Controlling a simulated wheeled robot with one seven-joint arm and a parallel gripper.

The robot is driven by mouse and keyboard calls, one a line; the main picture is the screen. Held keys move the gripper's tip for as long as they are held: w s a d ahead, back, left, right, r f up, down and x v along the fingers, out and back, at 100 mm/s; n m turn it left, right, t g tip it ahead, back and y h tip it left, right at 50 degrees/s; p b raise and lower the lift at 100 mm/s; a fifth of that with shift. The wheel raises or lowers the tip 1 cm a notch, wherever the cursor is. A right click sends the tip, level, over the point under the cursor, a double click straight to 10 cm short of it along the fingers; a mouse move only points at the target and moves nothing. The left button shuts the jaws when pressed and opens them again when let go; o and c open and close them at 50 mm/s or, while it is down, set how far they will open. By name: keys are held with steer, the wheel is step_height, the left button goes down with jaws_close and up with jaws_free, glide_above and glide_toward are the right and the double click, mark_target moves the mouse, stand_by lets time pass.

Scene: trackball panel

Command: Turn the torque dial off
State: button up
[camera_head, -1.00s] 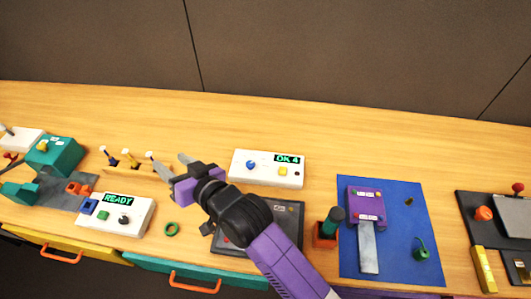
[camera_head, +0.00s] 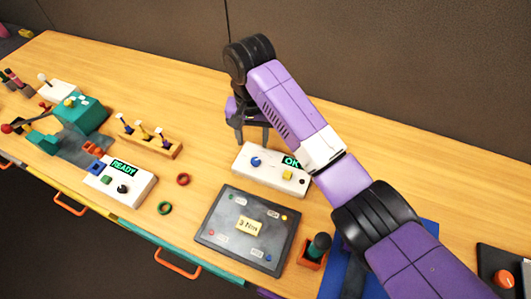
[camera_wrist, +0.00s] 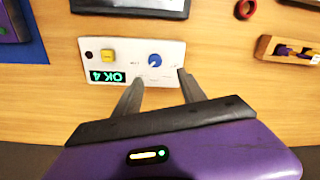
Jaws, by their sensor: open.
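A white panel (camera_head: 272,169) lies on the wooden bench with a blue dial (camera_head: 256,161), a yellow button (camera_head: 287,174) and a green display starting "OK". The wrist view shows the panel upside down, its display (camera_wrist: 108,77) reading "OK 4" and the blue dial (camera_wrist: 155,60) bearing a pointer mark. The small printing by the dial is too blurred to read. My gripper (camera_head: 252,141) is open, pointing down at the panel's far edge. In the wrist view, the open fingers of my gripper (camera_wrist: 160,78) stand either side of the dial's line, short of it and empty.
A white "READY" panel (camera_head: 119,184) with a black knob (camera_head: 122,189) stands to the left. A dark tray (camera_head: 229,240) lies in front. A rack with several small tools (camera_head: 150,146) and two rings (camera_head: 183,179) lie left. My arm hides part of the right side.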

mark_target(255, 160)
steer(key=shift+s+d, duration=0.25)
steer(key=shift+s, duration=0.2)
steer(key=shift+f, duration=0.25)
step_height(255, 160, down, 7)
steer(key=shift+f+p, duration=0.15)
steer(key=shift+p, duration=0.2)
jaws_close()
